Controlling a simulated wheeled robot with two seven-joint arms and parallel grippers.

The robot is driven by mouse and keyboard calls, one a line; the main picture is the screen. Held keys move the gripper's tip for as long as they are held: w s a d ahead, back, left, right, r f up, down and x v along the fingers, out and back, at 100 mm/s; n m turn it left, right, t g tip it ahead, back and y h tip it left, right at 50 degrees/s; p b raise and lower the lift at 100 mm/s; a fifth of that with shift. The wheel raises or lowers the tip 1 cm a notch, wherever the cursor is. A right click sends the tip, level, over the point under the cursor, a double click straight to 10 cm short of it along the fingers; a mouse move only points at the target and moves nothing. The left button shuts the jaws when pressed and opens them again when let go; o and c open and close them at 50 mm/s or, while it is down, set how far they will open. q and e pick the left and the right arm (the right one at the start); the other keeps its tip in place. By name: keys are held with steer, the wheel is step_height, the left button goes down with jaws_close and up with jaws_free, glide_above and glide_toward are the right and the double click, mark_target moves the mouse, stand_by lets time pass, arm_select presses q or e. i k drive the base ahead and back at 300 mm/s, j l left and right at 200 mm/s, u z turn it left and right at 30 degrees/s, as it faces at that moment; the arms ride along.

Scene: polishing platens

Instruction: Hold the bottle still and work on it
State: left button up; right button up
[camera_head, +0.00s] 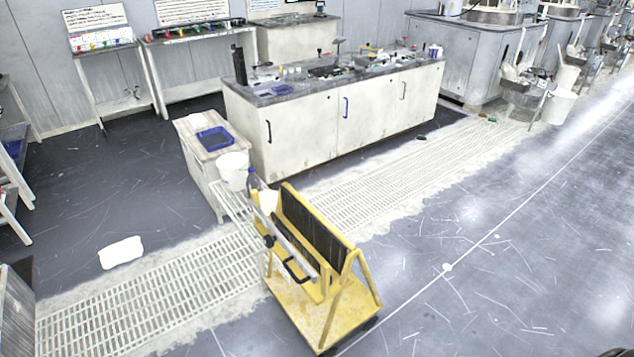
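A clear, bluish bottle-like shape (253,181) stands at the back left end of a yellow cart (318,310), beside a white bucket (234,170). It is small here, and I cannot tell for sure that it is the bottle or what it rests on. Its lower part is hidden by a whitish container (267,201) and the cart's frame. Neither of my grippers shows in the head view, and nothing is seen touching this shape.
A long white cabinet bench (310,128) with a cluttered grey top stands behind the cart. A small cabinet (197,162) carries a blue tray (215,138). A white block-like item (121,252) lies on the floor left. Floor grating (150,300) runs past the cart; the right floor is mostly open.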

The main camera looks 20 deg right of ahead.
mark_target(252, 181)
steer(key=z, duration=0.25)
steer(key=i+l+z, duration=0.25)
steer(key=l+z, duration=0.25)
steer(key=i+l+z, duration=0.8)
steer(key=z, duration=0.15)
steer(key=i+l+z, duration=0.15)
steer(key=i, duration=0.4)
steer(key=i+l+z, duration=0.1)
steer(key=i+l, duration=0.2)
steer(key=i, duration=0.2)
steer(key=i+l+z, duration=0.15)
steer(key=i, duration=0.4)
steer(key=i+j+u, duration=0.2)
steer(key=i+u, duration=0.25)
steer(key=i+j+u, duration=0.1)
steer(key=i+u, duration=0.65)
steer(key=u, duration=0.15)
steer(key=i+l+u, duration=0.25)
steer(key=u, duration=0.2)
steer(key=i+j+u, duration=0.1)
steer(key=i+u, duration=0.7)
steer(key=u, duration=0.15)
steer(key=i+l+u, duration=0.2)
steer(key=i+u, duration=0.25)
steer(key=i+l+u, duration=0.25)
steer(key=u, duration=0.2)
